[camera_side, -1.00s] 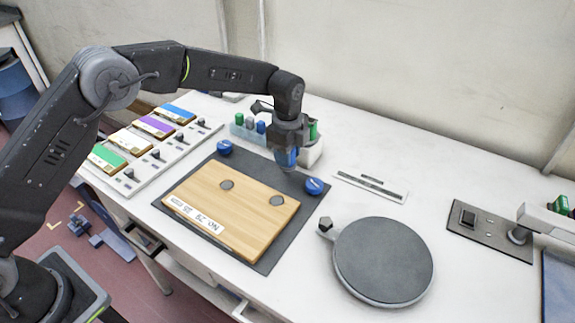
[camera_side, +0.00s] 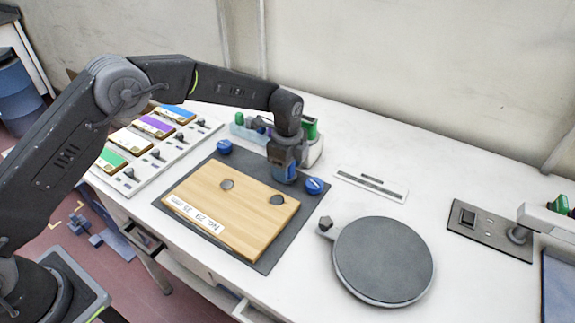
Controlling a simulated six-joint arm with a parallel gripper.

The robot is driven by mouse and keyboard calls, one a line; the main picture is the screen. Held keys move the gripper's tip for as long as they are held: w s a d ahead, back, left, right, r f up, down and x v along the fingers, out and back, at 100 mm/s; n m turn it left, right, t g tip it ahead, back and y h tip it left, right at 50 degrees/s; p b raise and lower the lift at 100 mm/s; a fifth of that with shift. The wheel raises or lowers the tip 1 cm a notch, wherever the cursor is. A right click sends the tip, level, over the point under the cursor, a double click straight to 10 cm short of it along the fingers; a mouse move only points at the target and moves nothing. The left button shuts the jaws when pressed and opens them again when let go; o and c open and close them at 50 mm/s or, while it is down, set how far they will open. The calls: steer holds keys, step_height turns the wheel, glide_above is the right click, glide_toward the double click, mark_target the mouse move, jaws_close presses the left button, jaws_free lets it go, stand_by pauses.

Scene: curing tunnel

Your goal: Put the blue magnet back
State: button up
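My gripper (camera_side: 285,168) is over the back edge of the dark mat (camera_side: 257,262), just behind the wooden block (camera_side: 232,211). It appears shut on a blue magnet (camera_side: 286,174), which is partly covered by the fingers. The magnet hangs low, close to the mat; I cannot tell whether it touches. The block lies flat on the mat, with two grey discs on top and a white label at its front.
Blue knobs (camera_side: 224,147) and (camera_side: 314,186) flank the block. A rack (camera_side: 236,130) with small coloured pieces stands behind the gripper. A round grey turntable (camera_side: 383,260) stands right; a tray of coloured cards (camera_side: 146,171) lies left.

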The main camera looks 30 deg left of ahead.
steer(key=shift+r, duration=0.1)
step_height(320, 180, up, 11)
steer(key=s+a+r+n+t, duration=0.1)
steer(key=s+a+r+n, duration=0.3)
steer(key=s+r, duration=0.3)
steer(key=s+a+r+n+t, duration=0.2)
steer(key=s+a+r+n, duration=0.2)
steer(key=s+r, duration=0.35)
steer(key=s+a+f+n+t, duration=0.1)
steer(key=s+a+n, duration=0.1)
steer(key=s+n, duration=0.3)
steer(key=s+a+f+n+t, duration=0.1)
steer(key=s+n, duration=0.4)
steer(key=s, duration=0.9)
steer(key=shift+s+a+f+t, duration=0.2)
steer(key=shift+a+f+t, duration=0.1)
steer(key=shift+a+f, duration=0.5)
